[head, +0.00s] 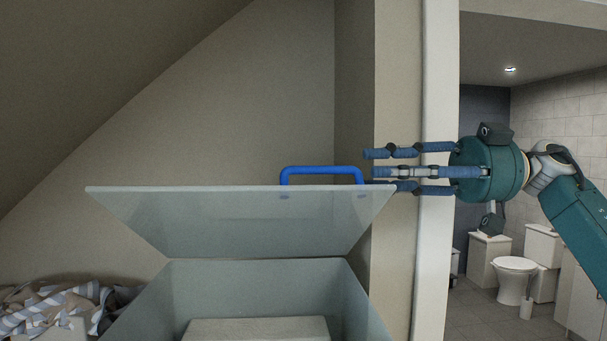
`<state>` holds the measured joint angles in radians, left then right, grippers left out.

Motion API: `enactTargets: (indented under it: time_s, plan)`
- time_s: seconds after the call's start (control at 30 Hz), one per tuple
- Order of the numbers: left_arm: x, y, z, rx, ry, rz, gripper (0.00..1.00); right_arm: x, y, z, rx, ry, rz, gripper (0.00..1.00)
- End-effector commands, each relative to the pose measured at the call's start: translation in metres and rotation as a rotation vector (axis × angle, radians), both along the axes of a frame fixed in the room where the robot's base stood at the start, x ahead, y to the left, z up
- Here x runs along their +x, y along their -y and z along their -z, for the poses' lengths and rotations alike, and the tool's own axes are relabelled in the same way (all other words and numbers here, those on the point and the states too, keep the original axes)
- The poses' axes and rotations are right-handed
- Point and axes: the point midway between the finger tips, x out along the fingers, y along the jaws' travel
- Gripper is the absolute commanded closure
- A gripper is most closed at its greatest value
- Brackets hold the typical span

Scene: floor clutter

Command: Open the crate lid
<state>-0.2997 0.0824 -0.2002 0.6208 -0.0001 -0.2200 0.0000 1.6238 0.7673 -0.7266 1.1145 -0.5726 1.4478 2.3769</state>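The crate (260,285) stands at the bottom centre, grey-green and see-through. Its lid (240,220) is raised, tilted up and back from the crate's rear edge, so the inside shows. A blue handle (320,170) stands up along the lid's top edge. My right gripper (370,171) comes in from the right with its blue fingers stretched out straight and spread apart. The fingertips are beside the handle's right end and do not wrap around it; whether they touch it I cannot tell. My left gripper is not in view.
A pale block (258,330) lies inside the crate. Striped cloth (60,306) is heaped at the lower left. A sloped wall rises behind, and a white post (435,240) stands behind my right gripper. A toilet (515,275) shows in the room beyond.

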Motion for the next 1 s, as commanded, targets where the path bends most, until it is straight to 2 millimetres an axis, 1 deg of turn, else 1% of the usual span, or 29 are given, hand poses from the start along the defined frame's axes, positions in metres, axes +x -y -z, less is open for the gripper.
enactTargets:
  time_s: [0.07, 0.17, 0.27, 0.4, 0.6, 0.7, 0.8, 1.0]
  plan:
    - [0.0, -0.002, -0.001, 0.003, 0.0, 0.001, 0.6, 0.0, -0.003, -0.001, 0.0, -0.02, 0.0, 0.72]
    - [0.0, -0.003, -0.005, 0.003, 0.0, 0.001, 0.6, 0.0, -0.014, -0.001, -0.002, -0.022, -0.002, 0.72]
    - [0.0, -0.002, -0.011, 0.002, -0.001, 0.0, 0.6, -0.001, -0.031, -0.002, -0.002, -0.021, -0.003, 0.72]
    - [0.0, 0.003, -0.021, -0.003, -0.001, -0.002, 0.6, -0.001, -0.059, -0.002, -0.002, -0.021, -0.004, 0.72]
    - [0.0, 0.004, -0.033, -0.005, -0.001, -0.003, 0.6, -0.001, -0.092, -0.002, -0.002, -0.02, -0.002, 0.72]
    - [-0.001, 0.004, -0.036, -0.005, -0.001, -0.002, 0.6, 0.0, -0.101, -0.001, -0.001, -0.019, 0.001, 0.72]
    - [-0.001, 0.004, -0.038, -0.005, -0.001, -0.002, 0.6, 0.0, -0.106, 0.0, -0.001, -0.019, 0.0, 0.72]
    - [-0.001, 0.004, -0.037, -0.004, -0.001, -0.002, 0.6, 0.0, -0.108, 0.001, -0.001, -0.018, 0.001, 0.72]
